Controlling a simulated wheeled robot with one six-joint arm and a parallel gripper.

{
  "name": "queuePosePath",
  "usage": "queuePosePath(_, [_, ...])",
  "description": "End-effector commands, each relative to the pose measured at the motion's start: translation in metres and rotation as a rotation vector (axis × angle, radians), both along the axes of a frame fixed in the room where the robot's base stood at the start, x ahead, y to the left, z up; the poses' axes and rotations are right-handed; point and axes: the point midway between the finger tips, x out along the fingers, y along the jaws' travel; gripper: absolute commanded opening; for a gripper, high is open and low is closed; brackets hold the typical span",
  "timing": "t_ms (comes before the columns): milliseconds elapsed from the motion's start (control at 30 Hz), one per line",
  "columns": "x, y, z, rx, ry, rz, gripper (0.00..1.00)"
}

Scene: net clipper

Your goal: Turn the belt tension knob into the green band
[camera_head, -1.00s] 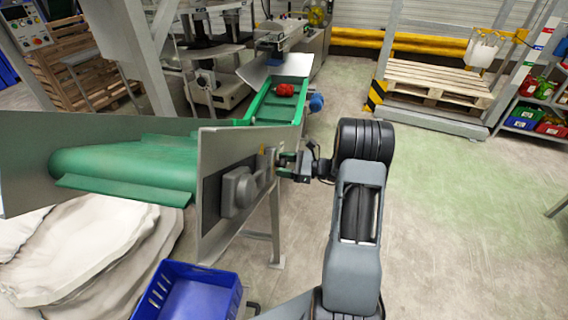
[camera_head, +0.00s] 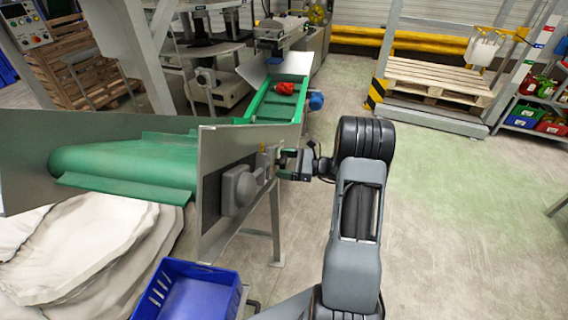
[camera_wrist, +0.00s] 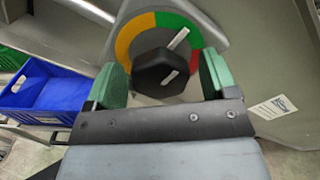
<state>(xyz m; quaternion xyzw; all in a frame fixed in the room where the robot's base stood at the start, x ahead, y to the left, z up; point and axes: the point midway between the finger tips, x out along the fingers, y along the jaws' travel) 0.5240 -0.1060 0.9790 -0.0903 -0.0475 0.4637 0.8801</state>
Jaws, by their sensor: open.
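The black knob (camera_wrist: 158,72) sits in front of a coloured dial in the wrist view. A white pointer (camera_wrist: 178,38) extends from it to the upper right, toward the green band (camera_wrist: 180,24). The yellow band (camera_wrist: 130,36) is on the left and the red band (camera_wrist: 195,61) at the right. My gripper (camera_wrist: 165,75) is open, with one green-padded finger on each side of the knob. Whether the pads touch it is not clear. In the head view, my gripper (camera_head: 280,164) is at the side plate of the conveyor, and the knob is hard to make out.
The green conveyor (camera_head: 140,160) carries a red item (camera_head: 285,88) at its far part. A grey housing (camera_head: 240,188) is on the side plate near my gripper. A blue crate (camera_head: 190,295) stands below.

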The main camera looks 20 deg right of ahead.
Motion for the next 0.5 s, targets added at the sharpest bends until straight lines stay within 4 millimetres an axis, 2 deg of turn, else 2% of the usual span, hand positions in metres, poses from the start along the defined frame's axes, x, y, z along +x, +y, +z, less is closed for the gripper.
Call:
queuePosePath(167, [-0.012,-0.019,-0.002,-0.001,-0.002,-0.005,0.79])
queuePosePath(500, [-0.052,-0.077,-0.002,-0.001,-0.002,-0.004,0.79])
